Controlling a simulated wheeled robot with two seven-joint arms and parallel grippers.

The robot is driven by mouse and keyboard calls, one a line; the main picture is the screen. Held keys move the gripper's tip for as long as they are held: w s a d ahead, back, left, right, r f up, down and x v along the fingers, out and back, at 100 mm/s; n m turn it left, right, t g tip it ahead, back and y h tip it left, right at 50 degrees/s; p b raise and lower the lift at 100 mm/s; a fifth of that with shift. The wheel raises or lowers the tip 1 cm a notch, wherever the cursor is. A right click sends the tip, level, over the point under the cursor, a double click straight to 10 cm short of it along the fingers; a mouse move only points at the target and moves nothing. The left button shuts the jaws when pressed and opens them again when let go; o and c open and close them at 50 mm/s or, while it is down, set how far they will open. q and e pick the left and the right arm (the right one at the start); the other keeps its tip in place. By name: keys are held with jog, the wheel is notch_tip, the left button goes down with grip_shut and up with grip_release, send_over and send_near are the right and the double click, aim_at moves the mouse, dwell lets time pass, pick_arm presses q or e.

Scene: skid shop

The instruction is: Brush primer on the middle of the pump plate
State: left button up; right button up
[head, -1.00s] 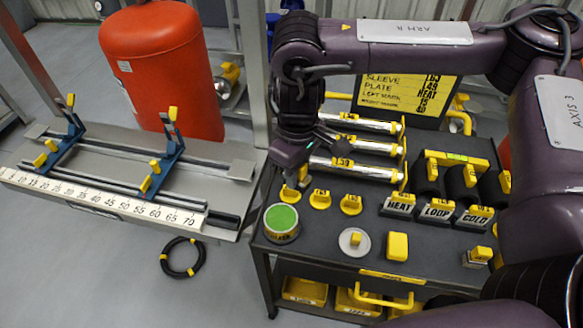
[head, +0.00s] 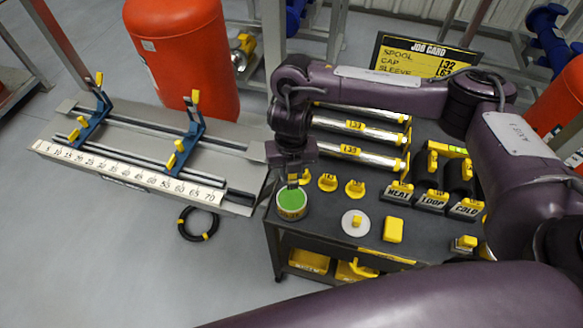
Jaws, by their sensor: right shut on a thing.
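The tin with the bright green top (head: 292,202) stands at the left front corner of the dark cart. My right gripper (head: 292,180) points down just above and behind this tin. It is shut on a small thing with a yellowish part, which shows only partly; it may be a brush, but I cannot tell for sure. Whether it touches the green top cannot be told. I cannot pick out the pump plate with certainty. My left gripper is not in view.
The cart top (head: 320,222) holds a grey disc (head: 350,228), a yellow block (head: 393,230), several yellow-capped pieces and shiny tubes (head: 372,133). Left stands a ruled rail bench (head: 225,160) with blue brackets; behind it is a red tank (head: 185,70). A black ring (head: 184,224) lies on the floor.

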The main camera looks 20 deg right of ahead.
jog(key=n, duration=0.2)
jog(key=shift+s+f+n+p, duration=0.3)
jog(key=shift+f+n+p, duration=0.05)
jog(key=shift+n, duration=0.05)
jog(key=shift+f+n, duration=0.25)
jog(key=shift+n, duration=0.35)
notch_tip(320, 180, down, 6)
jog(key=b, duration=0.5)
jog(key=shift+a+b, duration=0.1)
jog(key=shift+b, duration=0.25)
jog(key=shift+s+f+b, duration=0.1)
jog(key=shift+f+b, duration=0.35)
jog(key=shift+f, duration=0.1)
dwell(0.9)
notch_tip(320, 180, up, 7)
jog(key=p, duration=0.6)
jog(key=shift+r+p, duration=0.1)
jog(key=shift+p, duration=0.3)
dwell(0.5)
